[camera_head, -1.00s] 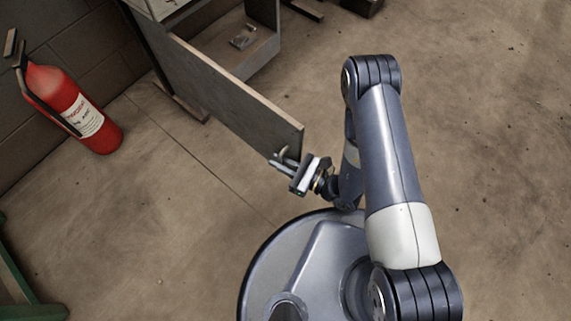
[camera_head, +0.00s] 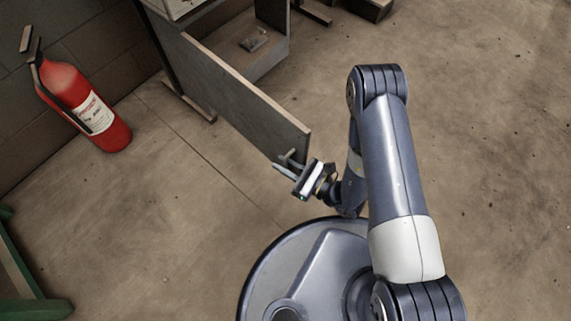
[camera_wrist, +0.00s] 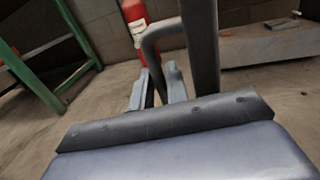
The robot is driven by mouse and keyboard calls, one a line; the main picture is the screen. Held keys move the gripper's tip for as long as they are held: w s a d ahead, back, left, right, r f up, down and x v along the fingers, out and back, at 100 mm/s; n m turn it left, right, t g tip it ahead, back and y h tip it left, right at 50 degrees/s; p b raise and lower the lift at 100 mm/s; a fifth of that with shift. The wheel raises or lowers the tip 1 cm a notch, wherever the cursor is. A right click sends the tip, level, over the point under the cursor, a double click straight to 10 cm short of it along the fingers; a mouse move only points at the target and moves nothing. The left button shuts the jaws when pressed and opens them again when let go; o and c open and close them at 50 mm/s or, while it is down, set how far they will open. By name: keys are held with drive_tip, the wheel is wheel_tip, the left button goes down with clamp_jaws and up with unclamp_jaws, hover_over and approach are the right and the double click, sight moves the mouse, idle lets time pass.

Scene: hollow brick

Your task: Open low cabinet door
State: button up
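The low cabinet door (camera_head: 240,100) stands swung wide out from the cabinet (camera_head: 218,38), and the inside shows. A bent bar handle (camera_head: 288,156) sits near the door's free edge. In the wrist view the grey handle (camera_wrist: 150,45) comes down between my two fingers, and the door's edge (camera_wrist: 202,45) rises just to the right. My gripper (camera_head: 284,164) is at the handle. Its fingers (camera_wrist: 158,92) look closed on the bar, one on each side. The exact contact is partly hidden.
A red fire extinguisher (camera_head: 88,108) stands by the brick wall at left. A green frame (camera_head: 28,275) is at the lower left. A small object (camera_head: 254,40) lies inside the cabinet. The concrete floor at right is clear.

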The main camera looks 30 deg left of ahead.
drive_tip(key=shift+d, duration=0.1)
drive_tip(key=d+p, duration=0.2)
drive_tip(key=d, duration=0.8)
drive_tip(key=shift+d+p, duration=0.3)
drive_tip(key=shift+p, duration=0.1)
drive_tip(key=shift+a, duration=0.15)
drive_tip(key=shift+a+b, duration=1.4)
drive_tip(key=shift+a, duration=3.8)
drive_tip(key=shift+f, duration=0.1)
